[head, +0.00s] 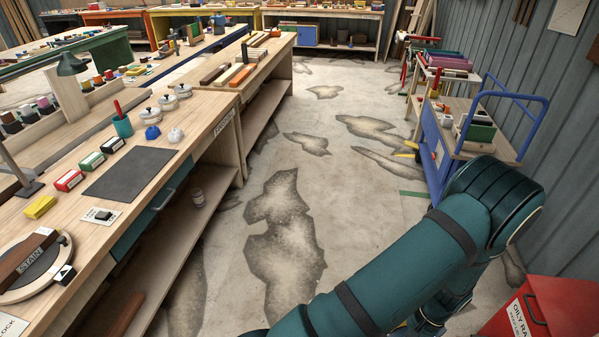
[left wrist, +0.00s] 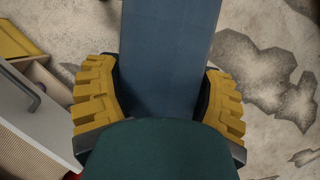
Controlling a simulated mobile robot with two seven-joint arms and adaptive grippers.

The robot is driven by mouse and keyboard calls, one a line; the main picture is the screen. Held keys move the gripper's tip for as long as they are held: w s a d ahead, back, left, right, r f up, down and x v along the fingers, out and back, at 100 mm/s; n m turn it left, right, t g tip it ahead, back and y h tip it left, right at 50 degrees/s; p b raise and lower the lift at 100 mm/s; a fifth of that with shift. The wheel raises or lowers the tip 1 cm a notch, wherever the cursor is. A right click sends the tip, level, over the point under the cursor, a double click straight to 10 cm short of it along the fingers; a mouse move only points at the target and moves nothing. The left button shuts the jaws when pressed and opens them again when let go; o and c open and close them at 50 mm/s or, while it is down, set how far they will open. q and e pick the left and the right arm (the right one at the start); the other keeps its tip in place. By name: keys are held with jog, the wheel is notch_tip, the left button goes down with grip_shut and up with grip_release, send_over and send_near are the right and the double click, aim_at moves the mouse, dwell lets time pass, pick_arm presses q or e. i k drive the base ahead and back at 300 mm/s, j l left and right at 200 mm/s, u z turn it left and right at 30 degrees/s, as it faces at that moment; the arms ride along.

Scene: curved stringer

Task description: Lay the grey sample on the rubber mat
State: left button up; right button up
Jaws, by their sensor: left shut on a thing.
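The rubber mat (head: 130,172) is a flat dark grey sheet lying bare on the wooden workbench at the left of the head view. In the left wrist view my left gripper (left wrist: 160,98), with yellow ridged fingers, is shut on a flat blue-grey board, which looks like the grey sample (left wrist: 168,50). The board runs out past the fingers to the top edge of the view, above the stained floor. A dark green rounded shape covers its near end. The left gripper does not show in the head view. My right arm crosses the lower right there, and its gripper is out of sight.
Small red, green and yellow boxes (head: 69,181) line the mat's left side. A teal cup (head: 123,126) and lidded pots (head: 168,102) stand beyond it. A round turntable (head: 30,268) is at the near end. A blue cart (head: 447,150) and red bin (head: 545,308) stand right; the middle floor is clear.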

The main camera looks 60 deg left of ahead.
aim_at(133, 170)
jog(key=j+u, duration=0.1)
jog(key=u, duration=0.8)
jog(key=i+j+u, duration=0.1)
jog(key=u, duration=0.3)
jog(key=i+j+u, duration=0.1)
jog(key=u, duration=0.3)
jog(key=i+j+u, duration=0.1)
jog(key=u, duration=0.35)
jog(key=i+u, duration=0.25)
jog(key=u, duration=0.15)
jog(key=i+l+u, duration=0.25)
jog(key=i, duration=0.2)
jog(key=i+l+u, duration=0.2)
jog(key=i, duration=0.25)
jog(key=j, duration=0.05)
